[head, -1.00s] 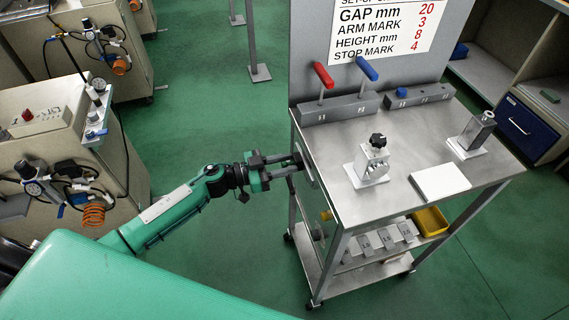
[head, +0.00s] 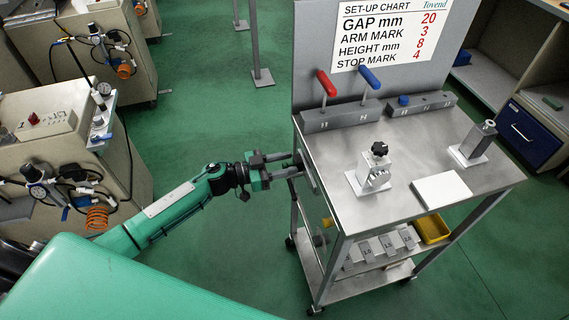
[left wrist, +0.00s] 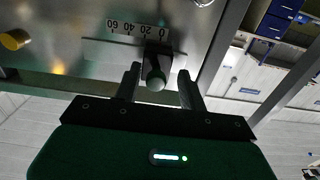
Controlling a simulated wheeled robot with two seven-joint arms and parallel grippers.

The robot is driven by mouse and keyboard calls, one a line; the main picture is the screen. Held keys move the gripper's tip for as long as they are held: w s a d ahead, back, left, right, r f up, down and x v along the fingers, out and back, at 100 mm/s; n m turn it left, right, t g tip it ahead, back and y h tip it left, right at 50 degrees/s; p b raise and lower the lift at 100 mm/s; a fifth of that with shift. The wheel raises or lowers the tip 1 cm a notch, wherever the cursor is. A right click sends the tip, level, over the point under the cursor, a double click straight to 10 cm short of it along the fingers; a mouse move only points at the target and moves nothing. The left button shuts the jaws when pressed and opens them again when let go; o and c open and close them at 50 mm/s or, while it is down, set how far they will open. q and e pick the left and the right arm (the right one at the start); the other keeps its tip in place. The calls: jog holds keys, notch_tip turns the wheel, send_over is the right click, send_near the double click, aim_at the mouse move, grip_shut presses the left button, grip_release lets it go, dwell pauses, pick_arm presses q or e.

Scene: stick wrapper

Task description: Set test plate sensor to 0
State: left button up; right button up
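In the left wrist view a dark slider block with a round grey-green knob (left wrist: 155,78) sits on a slotted metal plate (left wrist: 105,52). A printed scale (left wrist: 135,28) runs from 60 to 0 beside the slot. The slider is at the low end, close to the 0 mark; its exact reading is unclear. My left gripper (left wrist: 160,85) is open, its fingers on either side of the knob with a gap on each side. In the head view my left gripper (head: 290,165) reaches the left side of the metal cart (head: 330,190). My right gripper is out of view.
On the cart top stand a clamp with a black knob (head: 378,150), a white block (head: 441,190) and a metal post (head: 475,140). Red (head: 327,83) and blue (head: 370,78) levers stand at the back. A yellow knob (left wrist: 15,40) is left of the slider.

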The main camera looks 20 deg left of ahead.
pick_arm(q)
jog(key=v, duration=1.3)
jog(key=shift+s+a+b, duration=0.3)
jog(key=shift+b, duration=0.1)
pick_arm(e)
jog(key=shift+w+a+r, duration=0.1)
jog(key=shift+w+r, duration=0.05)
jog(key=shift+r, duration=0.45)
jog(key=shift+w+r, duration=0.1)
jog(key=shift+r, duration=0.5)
